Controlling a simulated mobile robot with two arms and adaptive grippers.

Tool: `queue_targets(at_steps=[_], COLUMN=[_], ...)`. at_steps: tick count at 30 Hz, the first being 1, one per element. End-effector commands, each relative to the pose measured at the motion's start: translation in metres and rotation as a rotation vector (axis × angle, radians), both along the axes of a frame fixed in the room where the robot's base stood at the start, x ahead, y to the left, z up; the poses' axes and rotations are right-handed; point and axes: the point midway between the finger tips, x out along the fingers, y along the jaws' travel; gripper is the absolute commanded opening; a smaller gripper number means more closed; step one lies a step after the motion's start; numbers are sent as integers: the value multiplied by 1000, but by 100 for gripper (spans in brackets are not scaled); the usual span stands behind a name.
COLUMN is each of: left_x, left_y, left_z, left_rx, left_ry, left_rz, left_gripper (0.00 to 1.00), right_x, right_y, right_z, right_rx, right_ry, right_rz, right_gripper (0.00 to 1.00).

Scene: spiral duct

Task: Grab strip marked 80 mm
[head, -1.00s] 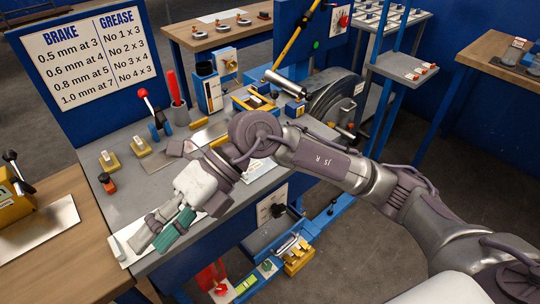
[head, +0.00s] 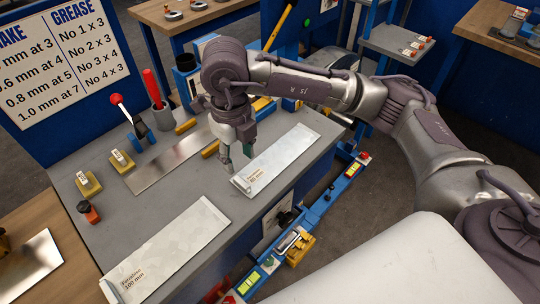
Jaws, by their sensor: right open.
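The strip marked 80 mm (head: 284,155) is a pale metal strip lying flat on the grey bench top, its printed label at the lower-left end. My right gripper (head: 237,162) points down at the upper-left side of this strip, close to its labelled end. Its teal-tipped fingers are apart with nothing visibly held between them. I cannot tell whether the fingertips touch the strip or the bench. A wider strip marked 100 mm (head: 175,248) lies to the lower left on the same bench. My left gripper is out of view.
A bare metal sheet (head: 168,166) lies behind the strips. A red-knobbed lever (head: 137,124), a grey cup with a red handle (head: 160,116) and yellow blocks (head: 89,184) stand toward the back and left. A blue rail (head: 318,208) runs along the bench's front.

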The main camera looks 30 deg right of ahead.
Motion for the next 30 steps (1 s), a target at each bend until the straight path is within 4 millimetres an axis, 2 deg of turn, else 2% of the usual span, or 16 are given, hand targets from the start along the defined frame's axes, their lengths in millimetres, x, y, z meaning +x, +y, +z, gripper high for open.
queue_targets(at_steps=[1,3,6,8,13,17,22,30], left_x=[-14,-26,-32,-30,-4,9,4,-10], left_y=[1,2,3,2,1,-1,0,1], left_z=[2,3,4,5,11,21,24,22], left_rx=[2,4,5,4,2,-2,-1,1], left_ry=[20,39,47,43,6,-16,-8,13], left_rz=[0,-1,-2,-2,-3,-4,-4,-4], left_gripper=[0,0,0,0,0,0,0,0], right_x=[-1,-1,0,0,1,2,3,4], right_y=[-1,0,0,0,0,-1,0,0], right_z=[-10,-23,-37,-42,-52,-71,-93,-98], right_rx=[-1,-1,1,2,1,0,2,2], right_ry=[5,5,3,2,3,5,2,0], right_rz=[-2,0,-1,0,1,0,1,2], right_gripper=[47,47,47,47,47,47,47,47])
